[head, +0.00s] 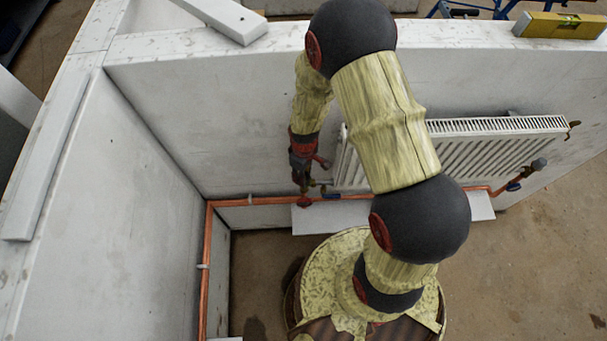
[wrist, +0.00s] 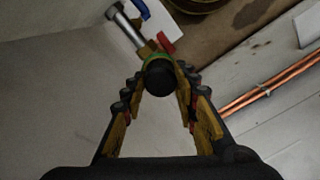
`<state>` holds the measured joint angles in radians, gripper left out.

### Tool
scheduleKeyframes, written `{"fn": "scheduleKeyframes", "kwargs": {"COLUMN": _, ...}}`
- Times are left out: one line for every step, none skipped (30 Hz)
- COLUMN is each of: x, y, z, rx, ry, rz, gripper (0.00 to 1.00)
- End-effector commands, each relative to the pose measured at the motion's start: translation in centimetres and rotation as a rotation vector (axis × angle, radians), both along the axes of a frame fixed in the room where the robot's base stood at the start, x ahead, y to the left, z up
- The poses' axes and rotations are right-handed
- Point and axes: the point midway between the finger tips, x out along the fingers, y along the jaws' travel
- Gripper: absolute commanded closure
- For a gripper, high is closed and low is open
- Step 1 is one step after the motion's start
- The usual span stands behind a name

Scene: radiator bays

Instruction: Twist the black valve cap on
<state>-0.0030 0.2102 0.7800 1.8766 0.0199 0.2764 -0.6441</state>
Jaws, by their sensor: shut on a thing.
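The round black valve cap (wrist: 159,77) sits between the fingertips of my gripper (wrist: 158,84) in the wrist view, and the fingers are shut on it. Directly behind the cap, a green ring (wrist: 154,61) and a brass valve body with a red part (wrist: 167,44) show. The cap lines up with the valve from this view, but I cannot tell whether it is seated or threaded. In the head view my gripper (head: 301,179) points down at the valve by the radiator's lower left corner. The cap is hidden there.
The white radiator (head: 490,150) hangs on the wall right of my gripper, partly behind my arm. Copper pipe (head: 260,201) runs low along the walls. Another dark-headed valve (head: 539,165) is at the radiator's right end. A yellow level (head: 560,25) lies on the wall top.

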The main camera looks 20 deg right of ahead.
Motion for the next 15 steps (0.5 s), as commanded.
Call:
{"fn": "scheduleKeyframes", "kwargs": {"x": -0.36, "y": 0.00, "z": -0.24, "rx": 0.000, "ry": 0.007, "rz": -0.063, "gripper": 0.94}}
{"fn": "scheduleKeyframes", "kwargs": {"x": -0.37, "y": -0.01, "z": -0.25, "rx": 0.000, "ry": 0.007, "rz": -0.103, "gripper": 0.94}}
{"fn": "scheduleKeyframes", "kwargs": {"x": -0.38, "y": -0.02, "z": -0.25, "rx": 0.000, "ry": 0.007, "rz": -0.156, "gripper": 0.94}}
{"fn": "scheduleKeyframes", "kwargs": {"x": -0.38, "y": -0.03, "z": -0.24, "rx": 0.000, "ry": 0.008, "rz": -0.197, "gripper": 0.94}}
{"fn": "scheduleKeyframes", "kwargs": {"x": -0.38, "y": -0.04, "z": -0.24, "rx": 0.000, "ry": 0.008, "rz": -0.237, "gripper": 0.94}}
{"fn": "scheduleKeyframes", "kwargs": {"x": -0.38, "y": -0.05, "z": -0.23, "rx": 0.000, "ry": 0.008, "rz": -0.289, "gripper": 0.94}}
{"fn": "scheduleKeyframes", "kwargs": {"x": -0.38, "y": -0.06, "z": -0.23, "rx": 0.000, "ry": 0.008, "rz": -0.330, "gripper": 0.94}}
{"fn": "scheduleKeyframes", "kwargs": {"x": -0.37, "y": -0.07, "z": -0.22, "rx": 0.000, "ry": 0.007, "rz": -0.369, "gripper": 0.94}}
{"fn": "scheduleKeyframes", "kwargs": {"x": -0.37, "y": -0.08, "z": -0.21, "rx": -0.001, "ry": 0.007, "rz": -0.422, "gripper": 0.94}}
{"fn": "scheduleKeyframes", "kwargs": {"x": -0.37, "y": -0.09, "z": -0.20, "rx": -0.001, "ry": 0.008, "rz": -0.462, "gripper": 0.94}}
{"fn": "scheduleKeyframes", "kwargs": {"x": -0.36, "y": -0.10, "z": -0.20, "rx": -0.001, "ry": 0.008, "rz": -0.501, "gripper": 0.94}}
{"fn": "scheduleKeyframes", "kwargs": {"x": -0.36, "y": -0.10, "z": -0.19, "rx": 0.000, "ry": 0.007, "rz": -0.553, "gripper": 0.94}}
{"fn": "scheduleKeyframes", "kwargs": {"x": -0.35, "y": -0.11, "z": -0.19, "rx": 0.000, "ry": 0.008, "rz": -0.589, "gripper": 0.94}}
{"fn": "scheduleKeyframes", "kwargs": {"x": -0.36, "y": -0.12, "z": -0.19, "rx": 0.000, "ry": 0.008, "rz": -0.622, "gripper": 0.94}}
{"fn": "scheduleKeyframes", "kwargs": {"x": -0.34, "y": -0.12, "z": -0.19, "rx": -0.001, "ry": 0.007, "rz": -0.660, "gripper": 0.94}}
